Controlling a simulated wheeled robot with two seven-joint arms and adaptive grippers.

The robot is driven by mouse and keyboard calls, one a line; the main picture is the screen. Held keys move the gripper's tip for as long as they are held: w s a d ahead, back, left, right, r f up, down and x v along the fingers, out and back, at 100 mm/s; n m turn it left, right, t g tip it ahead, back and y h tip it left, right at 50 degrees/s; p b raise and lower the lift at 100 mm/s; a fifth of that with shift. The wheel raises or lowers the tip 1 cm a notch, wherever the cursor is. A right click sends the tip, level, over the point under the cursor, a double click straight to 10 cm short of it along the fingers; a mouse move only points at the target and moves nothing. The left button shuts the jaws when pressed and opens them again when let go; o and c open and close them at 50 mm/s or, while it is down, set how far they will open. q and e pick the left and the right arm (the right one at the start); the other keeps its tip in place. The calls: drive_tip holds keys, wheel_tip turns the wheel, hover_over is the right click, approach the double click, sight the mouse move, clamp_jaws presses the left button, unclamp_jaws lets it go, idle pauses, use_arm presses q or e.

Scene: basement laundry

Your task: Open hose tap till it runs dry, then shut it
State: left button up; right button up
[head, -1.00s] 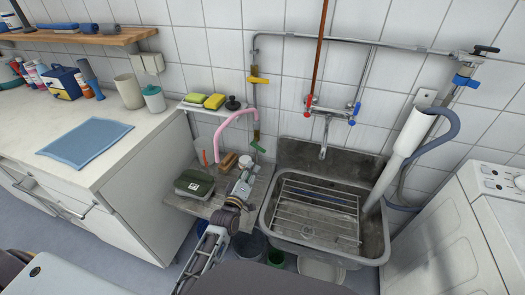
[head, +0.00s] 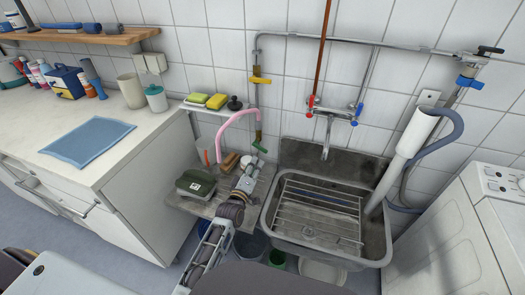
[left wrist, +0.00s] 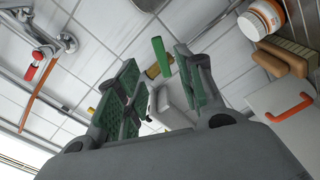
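The hose tap is a brass fitting on the wall pipe left of the sink, with a green lever (head: 259,147). A pink hose (head: 236,118) arches left from it. In the left wrist view, the green lever (left wrist: 160,55) appears beyond and between my fingertips, apart from them. My left gripper (head: 252,168) is just below the tap, over the side shelf; it is open and empty in the left wrist view (left wrist: 160,85). A yellow lever (head: 261,81) sits higher on the same pipe. I see no running water. The hose end is hidden. My right gripper is out of view.
A steel sink (head: 283,225) with a wire rack stands right of my arm. The side shelf (head: 212,210) holds a dark green box (head: 195,184), a brush and a white jar (head: 248,161). A red-and-blue-handled mixer tap (head: 331,110) is above the sink. Buckets stand below.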

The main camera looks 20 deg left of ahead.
sight(262, 151)
use_arm(q)
drive_tip(key=shift+w+d+b, duration=0.1)
drive_tip(key=shift+w+b, duration=0.2)
drive_tip(key=shift+w, duration=3.45)
drive_tip(key=shift+w+d+b, duration=0.1)
drive_tip(key=shift+w+b, duration=0.2)
drive_tip(key=shift+w, duration=1.45)
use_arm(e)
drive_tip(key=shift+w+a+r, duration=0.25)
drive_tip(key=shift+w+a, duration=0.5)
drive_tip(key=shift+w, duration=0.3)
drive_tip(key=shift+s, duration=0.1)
use_arm(q)
clamp_jaws()
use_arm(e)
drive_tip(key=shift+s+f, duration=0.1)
